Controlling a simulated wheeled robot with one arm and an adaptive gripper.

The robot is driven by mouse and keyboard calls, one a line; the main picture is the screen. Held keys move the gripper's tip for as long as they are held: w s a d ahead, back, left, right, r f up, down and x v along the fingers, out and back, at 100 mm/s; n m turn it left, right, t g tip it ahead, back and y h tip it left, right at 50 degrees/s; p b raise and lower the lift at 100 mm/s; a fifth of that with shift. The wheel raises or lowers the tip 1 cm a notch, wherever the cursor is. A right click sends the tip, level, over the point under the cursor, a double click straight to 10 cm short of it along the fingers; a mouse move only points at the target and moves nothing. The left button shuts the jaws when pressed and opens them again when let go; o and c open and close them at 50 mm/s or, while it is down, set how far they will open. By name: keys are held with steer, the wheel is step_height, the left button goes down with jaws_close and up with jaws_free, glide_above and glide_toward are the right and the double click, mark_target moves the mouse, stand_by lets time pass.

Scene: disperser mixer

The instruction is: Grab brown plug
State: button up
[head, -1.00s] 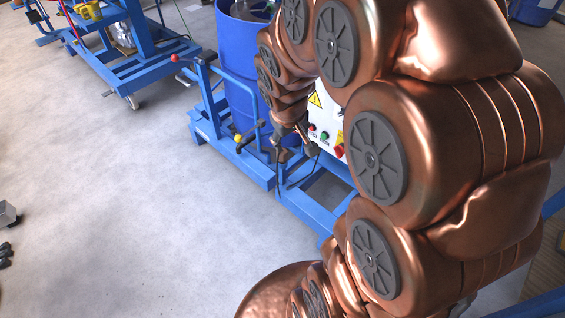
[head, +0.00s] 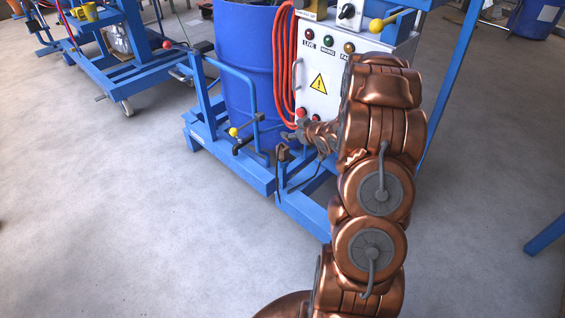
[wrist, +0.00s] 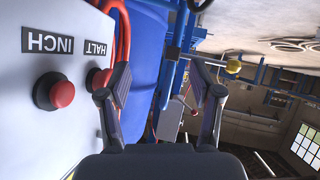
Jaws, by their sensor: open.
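A small dark brown piece that looks like the plug (head: 283,153) sits at the blue frame of the mixer, beside a thin dark cable, in the head view. It is too small there to be sure. My gripper (head: 292,135) is just above it, in front of the lower part of the white control box. In the wrist view my gripper (wrist: 160,72) has its two dark fingers wide apart with nothing between them. I cannot make out the plug in the wrist view.
The white control box (head: 322,80) with a red button (wrist: 54,91) is close beside one finger. A red hose (head: 285,60) hangs by the blue drum (head: 245,75). The floor (head: 130,220) is clear.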

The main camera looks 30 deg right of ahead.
mark_target(287, 151)
steer(key=f+t+y+b, duration=0.1)
steer(key=f+b, duration=0.1)
steer(key=f, duration=0.1)
steer(key=s+f+t+y+b, duration=0.1)
steer(key=f+t+b, duration=0.1)
steer(key=f, duration=0.2)
steer(key=s+f+t+y+b, duration=0.1)
steer(key=f+b, duration=0.1)
steer(key=f, duration=0.1)
steer(key=shift+s+d+f+y, duration=0.2)
steer(key=shift+f+y, duration=0.1)
steer(key=shift+f, duration=0.1)
steer(key=shift+s+a+f+t+b, duration=0.1)
steer(key=shift+s+f+t+b, duration=0.2)
steer(key=shift+s+t+b, duration=0.3)
steer(key=shift+a+r+b+x, duration=0.15)
steer(key=shift+b+x, duration=0.45)
steer(key=shift+x, duration=1.35)
steer(key=shift+a+r+b+x, duration=0.15)
steer(key=shift+b+x, duration=0.4)
steer(key=shift+x, duration=1.4)
steer(key=shift+d, duration=0.1)
jaws_close()
